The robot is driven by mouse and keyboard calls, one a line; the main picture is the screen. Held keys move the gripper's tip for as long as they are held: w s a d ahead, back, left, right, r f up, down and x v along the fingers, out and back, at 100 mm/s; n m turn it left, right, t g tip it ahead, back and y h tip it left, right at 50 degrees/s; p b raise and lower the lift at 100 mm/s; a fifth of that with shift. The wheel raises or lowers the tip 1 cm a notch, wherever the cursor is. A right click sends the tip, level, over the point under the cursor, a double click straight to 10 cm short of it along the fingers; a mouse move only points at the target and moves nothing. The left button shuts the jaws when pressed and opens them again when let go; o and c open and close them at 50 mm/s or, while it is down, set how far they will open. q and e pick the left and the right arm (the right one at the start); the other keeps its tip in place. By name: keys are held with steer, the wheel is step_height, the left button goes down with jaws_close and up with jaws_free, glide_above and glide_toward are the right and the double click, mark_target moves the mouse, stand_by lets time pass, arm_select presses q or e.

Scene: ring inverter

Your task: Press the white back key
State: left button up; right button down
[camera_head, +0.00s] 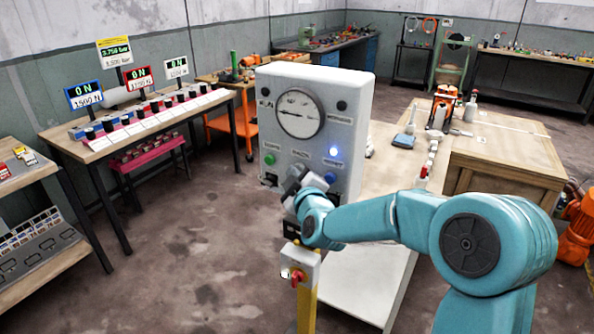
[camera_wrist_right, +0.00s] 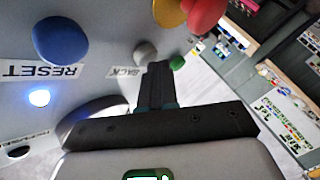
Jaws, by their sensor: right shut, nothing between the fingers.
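The white back key (camera_wrist_right: 146,52) is a small round grey-white knob on the panel, next to its BACK label (camera_wrist_right: 124,72) in the right wrist view. My right gripper (camera_wrist_right: 158,68) is shut and empty, its fingertips right beside the key; I cannot tell whether they touch. In the head view my right gripper (camera_head: 294,182) is in front of the lower middle of the white control panel (camera_head: 352,105), below the BACK label (camera_head: 300,154), and I cannot make out the key there. My left gripper is in neither view.
A green button (camera_wrist_right: 177,62) is close to the fingertips. A large blue RESET button (camera_wrist_right: 60,40) and a red knob on yellow (camera_wrist_right: 203,12) are nearby. A round gauge (camera_head: 299,113) sits above. A yellow post with a red-handled box (camera_head: 302,265) stands below the panel.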

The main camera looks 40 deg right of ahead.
stand_by(0.6)
steer(key=shift+s+a, duration=0.3)
steer(key=shift+a, duration=0.45)
steer(key=shift+s+a, duration=0.35)
steer(key=shift+a, duration=0.4)
steer(key=shift+s+a, duration=0.3)
steer(key=shift+a, duration=0.5)
steer(key=shift+s+a, duration=0.35)
steer(key=shift+a, duration=0.4)
